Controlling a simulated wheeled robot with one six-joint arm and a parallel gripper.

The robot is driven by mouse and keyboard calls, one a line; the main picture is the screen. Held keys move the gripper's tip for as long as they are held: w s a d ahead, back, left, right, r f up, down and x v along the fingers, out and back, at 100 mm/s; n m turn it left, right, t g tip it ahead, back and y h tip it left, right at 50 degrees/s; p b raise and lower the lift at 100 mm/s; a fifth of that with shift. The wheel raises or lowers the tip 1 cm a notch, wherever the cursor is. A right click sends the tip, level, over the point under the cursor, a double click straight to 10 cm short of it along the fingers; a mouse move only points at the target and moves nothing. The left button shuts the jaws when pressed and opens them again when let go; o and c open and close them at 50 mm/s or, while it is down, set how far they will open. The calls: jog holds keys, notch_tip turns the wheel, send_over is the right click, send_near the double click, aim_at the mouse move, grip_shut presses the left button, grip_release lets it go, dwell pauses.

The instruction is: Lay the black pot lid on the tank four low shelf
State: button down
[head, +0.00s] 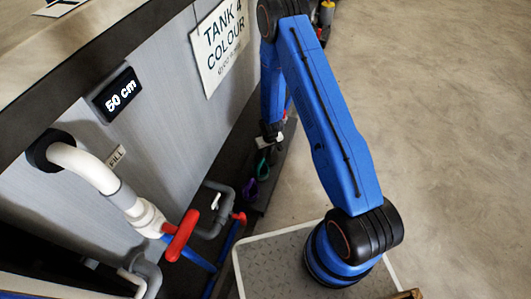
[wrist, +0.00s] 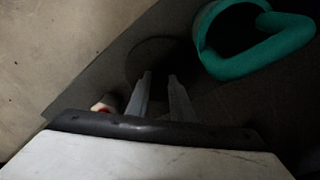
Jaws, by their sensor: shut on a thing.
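My gripper (wrist: 160,76) shows in the wrist view as two grey fingers close together. A dark round shape, which I take for the black pot lid (wrist: 158,55), is at their tips, and the fingers are shut on it. It barely stands out against the dark low shelf (wrist: 82,90) below, and I cannot tell whether it touches the shelf. In the head view my gripper (head: 270,137) is low beside the tank four wall, over the dark shelf (head: 277,172). The lid cannot be made out there.
A teal looped thing (wrist: 265,45) lies right of my fingers; it also shows in the head view (head: 262,163), with a purple one (head: 250,188) nearer. A small white and red thing (wrist: 104,103) is left. Pipes and a red valve handle (head: 181,236) stick out. Open floor (head: 440,130) is right.

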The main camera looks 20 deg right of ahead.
aim_at(269, 159)
jog(key=shift+f, duration=0.1)
jog(key=c, duration=1.6)
grip_release()
jog(key=shift+o, duration=0.2)
notch_tip(269, 159, up, 12)
jog(key=s, duration=0.1)
jog(key=shift+s+d, duration=0.15)
jog(key=shift+s, duration=0.25)
